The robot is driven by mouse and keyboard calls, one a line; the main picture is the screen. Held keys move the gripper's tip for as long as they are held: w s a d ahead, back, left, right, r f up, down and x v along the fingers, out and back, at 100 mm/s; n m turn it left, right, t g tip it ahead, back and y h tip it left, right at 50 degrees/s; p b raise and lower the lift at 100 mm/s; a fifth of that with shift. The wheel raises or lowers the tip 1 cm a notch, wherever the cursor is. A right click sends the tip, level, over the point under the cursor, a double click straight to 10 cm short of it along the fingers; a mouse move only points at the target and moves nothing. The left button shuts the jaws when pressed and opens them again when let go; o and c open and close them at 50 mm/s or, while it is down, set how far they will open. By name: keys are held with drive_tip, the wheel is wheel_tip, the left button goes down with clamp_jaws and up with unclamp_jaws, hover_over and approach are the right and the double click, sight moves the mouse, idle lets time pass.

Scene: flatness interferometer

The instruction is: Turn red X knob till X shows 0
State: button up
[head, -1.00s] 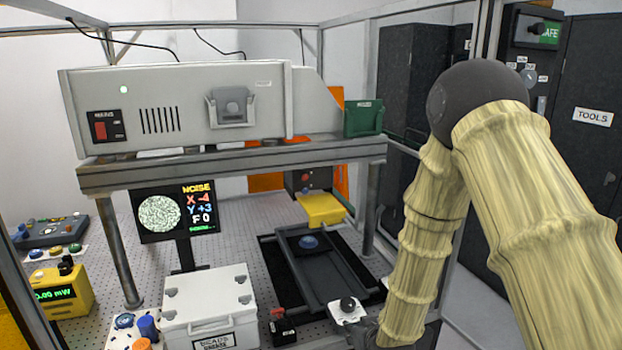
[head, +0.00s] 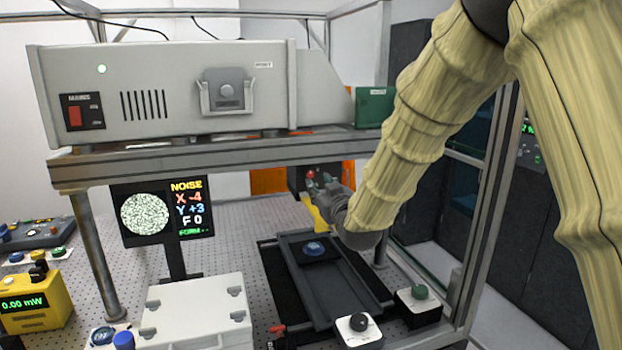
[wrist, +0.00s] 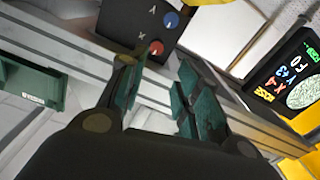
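The red X knob (wrist: 156,47) sits on a dark box (wrist: 128,22) beside a blue knob (wrist: 171,19) in the wrist view. In the head view the red knob (head: 311,174) shows small under the shelf, right at my gripper's tips. My gripper (wrist: 158,75) is open and empty, its two green-padded fingers pointing at the box. The red knob shows between and just beyond the fingertips; I cannot tell whether they touch it. My gripper (head: 321,184) is partly hidden by its own wrist in the head view. The display screen (head: 163,211) reads NOISE, X -4, Y +3, F 0.
A frame post stands right of my arm.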

sight(311, 174)
drive_tip(key=shift+w+r, duration=0.25)
drive_tip(key=p+x, duration=0.1)
drive_tip(key=x, duration=0.2)
drive_tip(key=p+x, duration=0.2)
drive_tip(key=x, duration=0.1)
drive_tip(key=p+x, duration=0.1)
drive_tip(key=x, duration=0.2)
drive_tip(key=shift+w+d+f, duration=0.2)
drive_tip(key=shift+d+f, duration=0.05)
drive_tip(key=shift+f, duration=0.05)
drive_tip(key=shift+f, duration=0.1)
clamp_jaws()
